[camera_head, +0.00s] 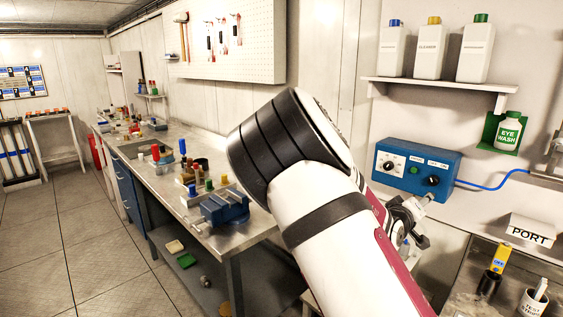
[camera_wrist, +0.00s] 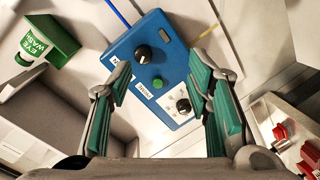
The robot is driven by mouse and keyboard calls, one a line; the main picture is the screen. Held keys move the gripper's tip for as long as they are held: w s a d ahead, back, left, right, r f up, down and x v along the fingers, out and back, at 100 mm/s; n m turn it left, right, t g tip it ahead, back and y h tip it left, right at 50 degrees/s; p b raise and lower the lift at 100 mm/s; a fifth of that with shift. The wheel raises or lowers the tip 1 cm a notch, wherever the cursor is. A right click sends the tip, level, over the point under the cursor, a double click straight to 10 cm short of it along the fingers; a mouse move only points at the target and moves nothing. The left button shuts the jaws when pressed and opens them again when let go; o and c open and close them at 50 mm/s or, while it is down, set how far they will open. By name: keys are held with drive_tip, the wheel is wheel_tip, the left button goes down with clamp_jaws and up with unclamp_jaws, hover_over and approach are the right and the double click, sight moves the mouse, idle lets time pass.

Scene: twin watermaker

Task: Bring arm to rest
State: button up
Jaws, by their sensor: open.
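My gripper (camera_wrist: 165,100) is open and empty in the wrist view, its teal-padded fingers spread apart. Between and beyond them is a blue control box (camera_wrist: 150,60) with black knobs and a green button. In the head view my white and black arm fills the middle and reaches toward the right. My gripper (camera_head: 412,222) shows there only in part, partly behind the arm, just below the blue control box (camera_head: 416,170) on the wall. I cannot tell from these views whether a finger touches the box.
A shelf (camera_head: 440,88) with several white bottles hangs above the box. A green-held eye wash bottle (camera_head: 508,132) is to its right. A PORT block (camera_head: 531,230) and cups stand at lower right. A metal workbench (camera_head: 258,226) with a blue vise runs along the left. The floor (camera_head: 75,240) at left is clear.

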drive_tip(key=s+a+r+m+g+y, duration=0.2)
drive_tip(key=s+a+g+y, duration=0.1)
drive_tip(key=s+a+y, duration=1.2)
drive_tip(key=s+a+r+g+h, duration=0.1)
drive_tip(key=s+a+r, duration=0.2)
drive_tip(key=s, duration=0.8)
drive_tip(key=s+a+r+n+g+h, duration=0.1)
drive_tip(key=s+a+r+h, duration=0.1)
drive_tip(key=s, duration=0.9)
drive_tip(key=shift+s+a+r+g, duration=0.15)
drive_tip(key=shift+a+r+g, duration=0.15)
drive_tip(key=shift+a+r, duration=0.4)
drive_tip(key=shift+d, duration=0.1)
drive_tip(key=shift+c, duration=0.3)
